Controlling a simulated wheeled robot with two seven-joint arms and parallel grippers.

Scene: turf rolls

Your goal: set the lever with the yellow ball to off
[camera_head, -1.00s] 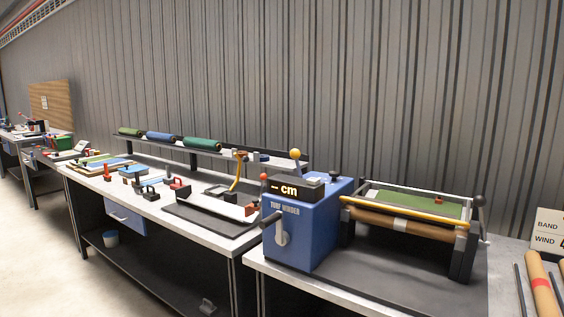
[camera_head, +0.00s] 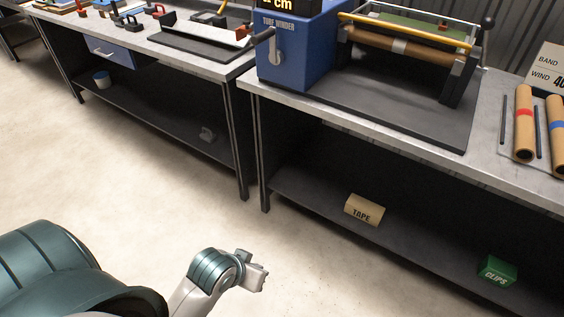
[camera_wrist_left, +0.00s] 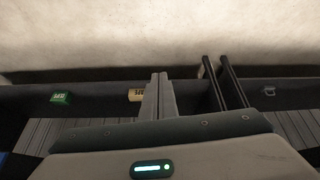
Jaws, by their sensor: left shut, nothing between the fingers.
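The blue turf winder (camera_head: 290,55) stands on the grey bench, its top cut off by the upper edge of the head view. The lever with the yellow ball is out of view now. A crank handle (camera_head: 273,47) shows on the winder's front. My left gripper (camera_head: 262,280) is over the floor in front of the bench, low and well away from the winder. In the left wrist view its two fingers (camera_wrist_left: 158,92) lie together, shut and empty. My right gripper is not in view.
The roller frame (camera_head: 415,45) with a yellow bar and black-knobbed lever stands right of the winder. Cardboard tubes (camera_head: 523,125) lie further right. A tape box (camera_head: 364,210) and a green clips box (camera_head: 497,270) sit on the lower shelf. The floor ahead is clear.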

